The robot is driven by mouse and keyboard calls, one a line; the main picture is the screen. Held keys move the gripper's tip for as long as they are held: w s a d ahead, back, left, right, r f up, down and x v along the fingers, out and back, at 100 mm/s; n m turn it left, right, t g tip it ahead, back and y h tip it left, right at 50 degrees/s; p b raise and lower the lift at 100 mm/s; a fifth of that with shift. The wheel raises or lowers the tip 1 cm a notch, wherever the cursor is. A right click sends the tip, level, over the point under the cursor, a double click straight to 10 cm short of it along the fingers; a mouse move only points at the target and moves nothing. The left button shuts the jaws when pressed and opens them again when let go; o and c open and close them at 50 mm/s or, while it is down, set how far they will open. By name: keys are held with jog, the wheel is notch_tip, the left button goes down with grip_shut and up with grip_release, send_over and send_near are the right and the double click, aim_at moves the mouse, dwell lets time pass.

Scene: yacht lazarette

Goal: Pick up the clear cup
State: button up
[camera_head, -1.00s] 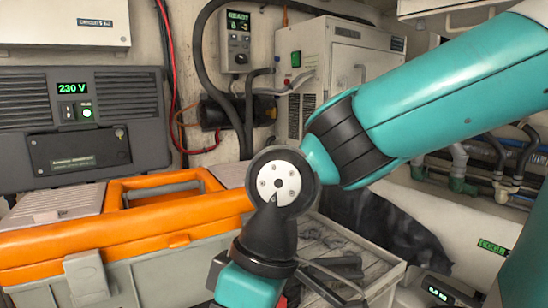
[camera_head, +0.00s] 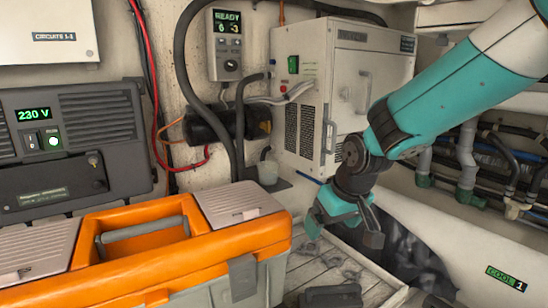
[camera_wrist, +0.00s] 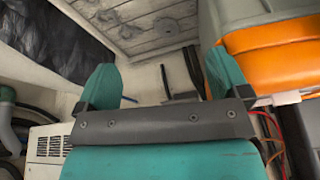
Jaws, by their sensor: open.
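My gripper (camera_head: 343,230) hangs low over a grey slatted surface, to the right of the orange toolbox in the head view. Its two teal fingers are apart, with nothing visible between them; they also show spread in the wrist view (camera_wrist: 163,82). I cannot make out a clear cup with certainty.
The orange and grey toolbox (camera_head: 190,250) fills the front left. A white cabinet (camera_head: 340,95) stands behind my arm. The slatted surface (camera_head: 330,265) holds a dark flat object (camera_head: 332,296). Hoses and pipes (camera_head: 465,155) run along the right wall.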

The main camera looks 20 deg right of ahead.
aim_at(269, 165)
jog(key=w+a+r+p, duration=0.1)
jog(key=w+a+p, duration=0.1)
jog(key=w, duration=0.6)
jog(key=w+a+r+n+t+p, duration=0.1)
jog(key=w+a, duration=0.1)
jog(key=w, duration=0.7)
jog(key=w+a+r+t+p, duration=0.1)
jog(key=w+a+p, duration=0.1)
jog(key=w, duration=0.7)
jog(key=shift+w+a+r+n+y+p, duration=0.1)
jog(key=shift+w+a+n+y+p, duration=0.2)
jog(key=shift+n, duration=0.1)
jog(key=shift+w+f+p, duration=0.15)
jog(key=shift+f+p, duration=0.3)
jog(key=shift+f, duration=0.25)
jog(key=shift+c, duration=0.2)
jog(key=c, duration=1)
jog(key=shift+r+b, duration=0.1)
jog(key=shift+b, duration=0.65)
